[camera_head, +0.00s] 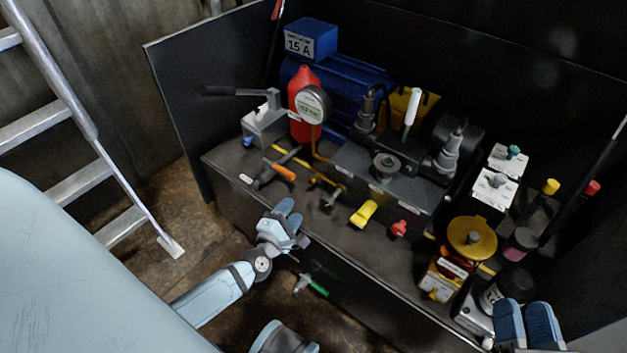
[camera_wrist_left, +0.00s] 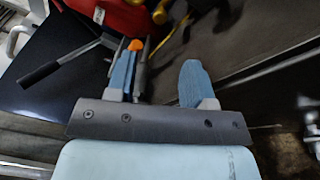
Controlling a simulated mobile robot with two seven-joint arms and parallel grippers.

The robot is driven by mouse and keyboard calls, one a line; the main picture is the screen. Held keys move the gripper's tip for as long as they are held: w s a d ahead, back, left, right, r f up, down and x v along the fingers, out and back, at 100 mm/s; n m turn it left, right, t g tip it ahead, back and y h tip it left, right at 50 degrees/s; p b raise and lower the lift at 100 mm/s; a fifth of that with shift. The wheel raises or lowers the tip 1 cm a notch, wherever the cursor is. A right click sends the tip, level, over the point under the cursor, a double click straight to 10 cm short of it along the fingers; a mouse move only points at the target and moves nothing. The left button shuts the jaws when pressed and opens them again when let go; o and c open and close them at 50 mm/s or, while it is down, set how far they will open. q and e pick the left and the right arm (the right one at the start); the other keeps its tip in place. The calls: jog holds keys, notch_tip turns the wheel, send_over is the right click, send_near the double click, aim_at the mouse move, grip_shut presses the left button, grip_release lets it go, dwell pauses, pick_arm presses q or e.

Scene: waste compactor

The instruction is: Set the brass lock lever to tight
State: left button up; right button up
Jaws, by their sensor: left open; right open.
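I cannot make out for sure which part is the brass lock lever. A small brass-yellow lever (camera_head: 326,184) stands on the bench's front strip, right of the orange-handled lever (camera_head: 285,173). My left gripper (camera_head: 289,214) is open and empty at the bench's front edge, below and in front of the orange-handled lever. In the left wrist view my left gripper (camera_wrist_left: 160,80) has its blue fingers apart, and the orange handle tip (camera_wrist_left: 135,45) shows behind the left finger. My right gripper (camera_head: 526,322) is open at the lower right, beside the bottles. No tight mark is readable.
A yellow handle (camera_head: 363,213) and a red knob (camera_head: 399,228) stand along the front. Behind are a red bottle (camera_head: 305,95) with a gauge and a blue motor (camera_head: 350,85). A ladder (camera_head: 90,130) stands left.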

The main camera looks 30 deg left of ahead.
aim_at(311, 182)
pick_arm(q)
jog(key=w, duration=0.4)
jog(key=w+a+b, duration=0.1)
jog(key=w, duration=0.3)
jog(key=w+b, duration=0.1)
jog(key=w, duration=0.3)
jog(key=shift+w+a, duration=0.25)
jog(key=shift+w, duration=0.1)
pick_arm(e)
notch_tip(311, 182, down, 4)
jog(key=shift+a+r+g, duration=0.15)
jog(key=shift+g, duration=0.65)
pick_arm(q)
jog(key=shift+c, duration=0.2)
